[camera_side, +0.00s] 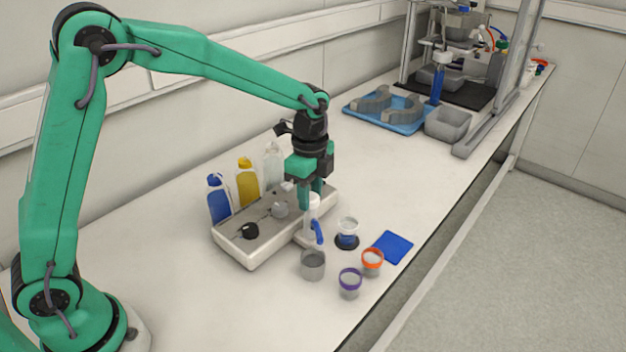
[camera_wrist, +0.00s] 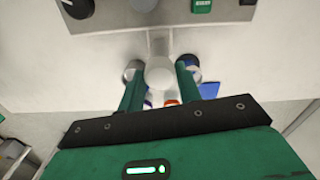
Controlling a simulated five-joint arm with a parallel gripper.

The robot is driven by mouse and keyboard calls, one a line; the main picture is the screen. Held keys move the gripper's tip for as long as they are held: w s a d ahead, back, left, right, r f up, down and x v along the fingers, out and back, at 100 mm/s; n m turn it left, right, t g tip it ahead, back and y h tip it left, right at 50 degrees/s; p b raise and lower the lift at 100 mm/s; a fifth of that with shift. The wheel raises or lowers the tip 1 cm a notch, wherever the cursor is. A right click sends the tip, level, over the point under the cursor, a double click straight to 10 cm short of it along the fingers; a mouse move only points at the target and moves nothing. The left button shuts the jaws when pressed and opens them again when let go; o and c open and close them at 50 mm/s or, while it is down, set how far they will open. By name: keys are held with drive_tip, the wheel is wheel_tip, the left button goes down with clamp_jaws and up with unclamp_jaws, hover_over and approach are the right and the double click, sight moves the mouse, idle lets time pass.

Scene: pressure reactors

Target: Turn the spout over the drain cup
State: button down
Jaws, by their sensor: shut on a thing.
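The spout (camera_side: 319,232) is a blue, downward-curved tube on a white upright tap body at the front of a pale grey machine base. My gripper (camera_side: 311,200) points down over the tap and is shut on its white top. In the wrist view, the fingers of my gripper (camera_wrist: 160,84) stand on either side of the round white top (camera_wrist: 159,75). A plain grey cup (camera_side: 313,264), apparently the drain cup, stands just in front of the spout tip. I cannot tell whether the tip is directly above it. In the wrist view the blue tube is hidden.
A clear vessel on a black disc (camera_side: 347,240) stands right of the tap. A purple-rimmed cup (camera_side: 350,284), an orange-rimmed cup (camera_side: 372,263) and a blue pad (camera_side: 392,247) lie near the front edge. Bottles (camera_side: 246,184) stand behind the machine base (camera_side: 243,252).

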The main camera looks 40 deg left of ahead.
drive_tip(key=shift+r+m, duration=0.1)
drive_tip(key=shift+m, duration=0.8)
drive_tip(key=c, duration=1)
unclamp_jaws()
drive_tip(key=shift+o, duration=0.2)
wheel_tip(320, 180, up, 8)
drive_tip(key=shift+f, duration=0.25)
drive_tip(key=shift+r, duration=0.1)
